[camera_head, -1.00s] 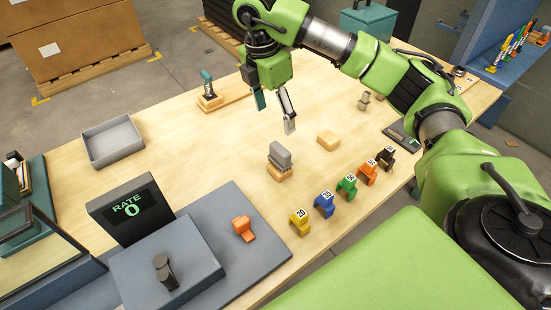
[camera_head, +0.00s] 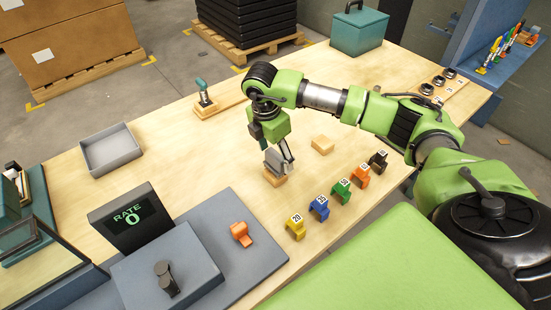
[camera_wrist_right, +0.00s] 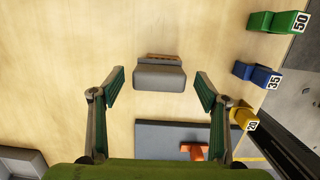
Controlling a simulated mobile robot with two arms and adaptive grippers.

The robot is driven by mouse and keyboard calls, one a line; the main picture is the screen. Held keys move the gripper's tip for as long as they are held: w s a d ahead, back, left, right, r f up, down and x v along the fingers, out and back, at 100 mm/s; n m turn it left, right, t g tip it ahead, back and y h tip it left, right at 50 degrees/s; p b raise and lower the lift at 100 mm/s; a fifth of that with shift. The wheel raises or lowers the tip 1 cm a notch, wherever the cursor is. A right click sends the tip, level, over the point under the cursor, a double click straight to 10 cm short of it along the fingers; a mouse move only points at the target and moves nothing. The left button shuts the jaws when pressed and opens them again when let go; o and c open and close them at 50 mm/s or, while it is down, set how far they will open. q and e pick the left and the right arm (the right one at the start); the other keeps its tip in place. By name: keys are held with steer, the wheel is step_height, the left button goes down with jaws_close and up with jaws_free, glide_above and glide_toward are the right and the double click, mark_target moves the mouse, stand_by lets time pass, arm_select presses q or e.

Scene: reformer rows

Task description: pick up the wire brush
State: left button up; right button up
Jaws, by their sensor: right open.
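A grey block on a small wooden base, which looks like the wire brush (camera_head: 275,161), sits on the wooden table (camera_head: 150,185) in the head view. It also shows in the right wrist view (camera_wrist_right: 160,78), centred beyond the fingertips, with a wooden strip along its far edge. My right gripper (camera_head: 274,143) points down just above it and partly overlaps it in the head view. In the wrist view its two fingers are spread wide, one on each side, with bare table between each finger and the brush. Nothing is held. My left gripper is not in view.
A plain wooden block (camera_head: 322,145) lies to the right of the brush. Several coloured numbered pieces stand in a row in front, such as the yellow one (camera_head: 296,227). A grey tray (camera_head: 110,151) and a box marked RATE (camera_head: 130,222) are at left. Bare table lies between.

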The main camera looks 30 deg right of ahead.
steer(key=shift+f, duration=0.6)
steer(key=c, duration=1.2)
steer(key=shift+c, duration=0.2)
steer(key=shift+r, duration=0.15)
steer(key=shift+w+r+b, duration=0.1)
steer(key=shift+r+b, duration=0.15)
steer(key=shift+b, duration=0.1)
step_height(320, 180, up, 2)
steer(key=shift+r+b, duration=0.1)
steer(key=shift+b, duration=0.7)
steer(key=w+a+r+b, duration=0.1)
steer(key=a+r+b, duration=0.1)
steer(key=a+r, duration=0.8)
steer(key=a, duration=0.3)
steer(key=shift+w+a+b, duration=0.35)
steer(key=shift+a, duration=0.05)
